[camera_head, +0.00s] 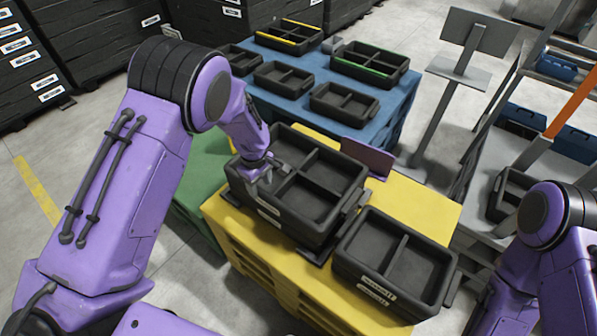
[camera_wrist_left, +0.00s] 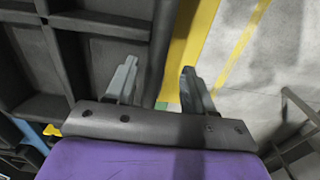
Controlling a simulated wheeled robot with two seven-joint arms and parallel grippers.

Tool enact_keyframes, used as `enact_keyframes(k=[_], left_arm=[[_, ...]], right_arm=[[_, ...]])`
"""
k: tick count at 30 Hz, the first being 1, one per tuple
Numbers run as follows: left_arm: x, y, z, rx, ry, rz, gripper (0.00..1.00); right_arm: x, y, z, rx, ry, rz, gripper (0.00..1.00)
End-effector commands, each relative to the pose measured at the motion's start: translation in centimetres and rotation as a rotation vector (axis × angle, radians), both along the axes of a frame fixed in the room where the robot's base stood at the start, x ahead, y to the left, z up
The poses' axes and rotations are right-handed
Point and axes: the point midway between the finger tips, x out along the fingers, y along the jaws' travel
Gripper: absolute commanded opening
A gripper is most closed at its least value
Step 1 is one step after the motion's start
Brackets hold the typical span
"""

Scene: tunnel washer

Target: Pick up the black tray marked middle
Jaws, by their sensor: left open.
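A large black tray (camera_head: 318,157) with several compartments stands on the yellow pallet (camera_head: 425,200). A smaller two-compartment black tray (camera_head: 405,240) stands to its right, nearer the front. Both carry pale labels, too small to read, so I cannot tell which is marked middle. My left gripper (camera_head: 268,168) is at the left wall of the large tray. In the left wrist view its two fingers (camera_wrist_left: 159,70) are apart, with the tray's dark wall (camera_wrist_left: 164,35) running between them in the picture. Whether they touch it I cannot tell. My right gripper is out of view.
A blue pallet (camera_head: 290,105) behind holds several black trays, some with yellow or green rims. A purple panel (camera_head: 368,158) stands just behind the large tray. A grey stand (camera_head: 455,75) and a rack with an orange post (camera_head: 572,100) are at right. Open floor lies at left.

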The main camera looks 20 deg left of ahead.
Motion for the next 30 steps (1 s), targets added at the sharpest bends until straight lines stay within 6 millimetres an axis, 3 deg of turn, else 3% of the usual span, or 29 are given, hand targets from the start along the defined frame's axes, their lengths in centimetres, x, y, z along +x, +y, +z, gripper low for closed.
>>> enact_keyframes(k=[13, 21, 26, 30], left_arm=[[0.4, -0.3, -6.6, 0.001, 0.000, -0.003, 0.53], [0.5, -0.3, -7.2, 0.001, -0.003, -0.004, 0.53], [0.5, -0.3, -7.2, 0.001, -0.003, -0.003, 0.01], [0.6, -0.3, -7.1, 0.000, -0.005, -0.003, 0.00]], right_arm=[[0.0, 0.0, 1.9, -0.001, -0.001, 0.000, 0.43], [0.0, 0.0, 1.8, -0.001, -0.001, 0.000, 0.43], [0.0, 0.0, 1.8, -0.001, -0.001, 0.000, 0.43], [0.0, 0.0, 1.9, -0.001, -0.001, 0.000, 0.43]])
